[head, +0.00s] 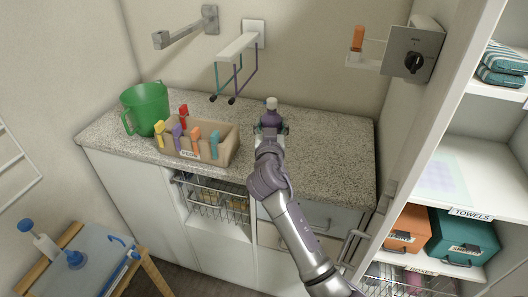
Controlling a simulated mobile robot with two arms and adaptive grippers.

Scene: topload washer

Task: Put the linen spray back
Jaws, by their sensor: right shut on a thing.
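A small bottle with a pale cap (271,103) and a dark purplish body stands upright at the far tip of my right arm, over the speckled countertop (320,150). It appears to be the linen spray, though no label can be read. My right gripper (270,128) is shut on it, and the wrist and fingers hide its lower part. I cannot tell whether its base touches the counter. My left gripper is not in view.
A tan box (221,150) of coloured items and a green jug (146,108) stand left of the bottle. A wall rack (236,46) hangs above. A tall shelf unit (487,143) stands at the right. The counter right of the bottle is clear.

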